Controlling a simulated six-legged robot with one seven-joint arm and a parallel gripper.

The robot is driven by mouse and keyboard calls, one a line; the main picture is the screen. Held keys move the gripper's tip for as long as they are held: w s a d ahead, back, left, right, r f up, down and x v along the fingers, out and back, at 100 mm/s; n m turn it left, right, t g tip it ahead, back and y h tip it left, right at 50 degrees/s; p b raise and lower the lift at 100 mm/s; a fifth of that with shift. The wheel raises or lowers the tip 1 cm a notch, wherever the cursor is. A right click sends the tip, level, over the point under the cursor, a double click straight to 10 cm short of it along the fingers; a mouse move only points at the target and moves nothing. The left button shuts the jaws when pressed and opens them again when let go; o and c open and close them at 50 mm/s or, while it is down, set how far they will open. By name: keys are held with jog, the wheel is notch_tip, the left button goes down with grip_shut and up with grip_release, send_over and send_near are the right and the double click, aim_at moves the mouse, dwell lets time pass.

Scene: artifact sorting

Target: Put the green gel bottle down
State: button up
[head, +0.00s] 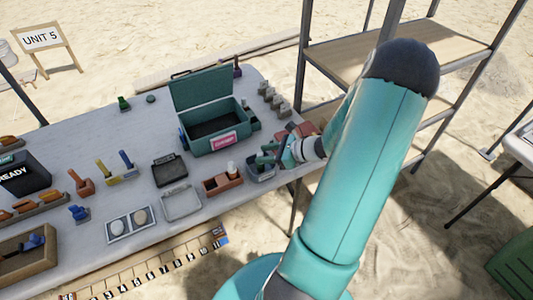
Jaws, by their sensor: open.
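A small green bottle (123,103) stands upright at the back left of the grey table (85,128). I cannot tell whether it is the green gel bottle. My gripper (268,156) is small in the head view, at the table's right end, over or beside a small grey bin (262,174). Its jaws are open. Teal and dark shapes overlap there, so I cannot make out whether a bottle lies in the bin or between the fingers. My arm hides part of the area to the right.
An open green case (213,146) with a pink label stands behind my gripper. A reddish-brown tray (222,186) is to the left of the bin. Several grey pieces (272,99) line the back right. A shelf rack (345,62) stands behind.

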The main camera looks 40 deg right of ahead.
jog(key=v, duration=1.2)
jog(key=w+a+r+n+g+h, duration=0.1)
jog(key=w+a+r+n+g, duration=0.3)
jog(key=a+n, duration=0.5)
jog(key=w+a+r+n+g, duration=0.1)
jog(key=a+r+n+g, duration=0.4)
jog(key=a, duration=0.6)
jog(key=s+a+r+n+t+h, duration=0.1)
jog(key=s+a+r+n+h, duration=0.1)
jog(key=a+r+n, duration=0.4)
jog(key=s+a+r+n+t+h, duration=0.2)
jog(key=a+r+n, duration=0.4)
jog(key=n, duration=0.4)
jog(key=shift+s+a+h, duration=0.6)
jog(key=shift+a, duration=0.2)
